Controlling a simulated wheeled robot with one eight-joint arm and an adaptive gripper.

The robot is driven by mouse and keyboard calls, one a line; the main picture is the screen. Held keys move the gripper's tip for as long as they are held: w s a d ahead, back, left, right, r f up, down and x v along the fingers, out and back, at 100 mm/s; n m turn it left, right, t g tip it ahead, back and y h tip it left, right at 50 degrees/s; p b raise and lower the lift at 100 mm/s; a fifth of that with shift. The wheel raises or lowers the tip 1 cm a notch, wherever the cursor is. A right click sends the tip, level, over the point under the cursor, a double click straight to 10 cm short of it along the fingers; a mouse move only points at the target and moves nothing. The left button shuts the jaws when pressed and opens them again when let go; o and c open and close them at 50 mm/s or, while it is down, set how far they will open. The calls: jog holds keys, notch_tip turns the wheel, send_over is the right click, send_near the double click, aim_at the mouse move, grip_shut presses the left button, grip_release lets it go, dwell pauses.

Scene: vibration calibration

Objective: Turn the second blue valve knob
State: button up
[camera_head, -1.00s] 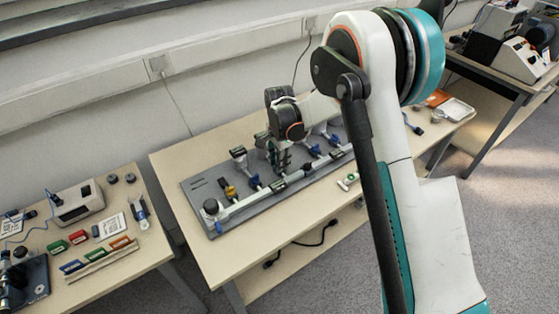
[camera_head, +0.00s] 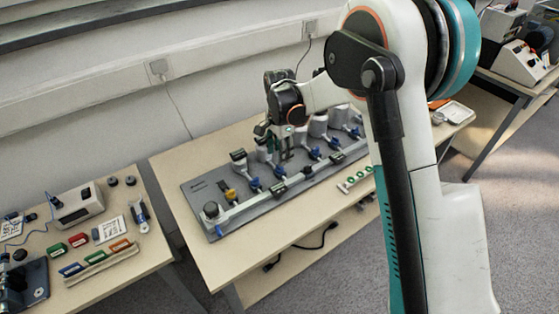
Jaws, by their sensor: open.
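A grey panel (camera_head: 206,186) on the middle table carries a row of valves with blue knobs. The leftmost blue knob (camera_head: 255,184) in the row is in clear view. The second blue knob (camera_head: 279,171) shows just below my gripper. A third blue knob (camera_head: 314,153) and others continue up to the right. My gripper (camera_head: 273,143) is open, pointing down over the back part of the panel, above and behind the second knob. It appears empty. Whether its fingers touch a valve body there cannot be told.
A yellow-handled valve (camera_head: 230,194) sits left of the blue ones. A strip with green rings (camera_head: 355,180) lies at the table's front edge. A left table (camera_head: 150,255) holds instruments and coloured parts. My arm hides the table's right part.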

notch_tip(320, 180, up, 6)
jog(key=shift+r, duration=0.1)
dwell(0.4)
jog(key=s+d+r+n+t, duration=0.3)
jog(key=s+d+r+n, duration=0.2)
jog(key=s+d+r, duration=0.9)
jog(key=s+d+n+t, duration=0.2)
jog(key=s+n, duration=0.1)
jog(key=s, duration=0.5)
jog(key=s+d+n+t, duration=0.2)
jog(key=s+d+n, duration=0.1)
jog(key=s, duration=0.6)
jog(key=shift+d, duration=0.35)
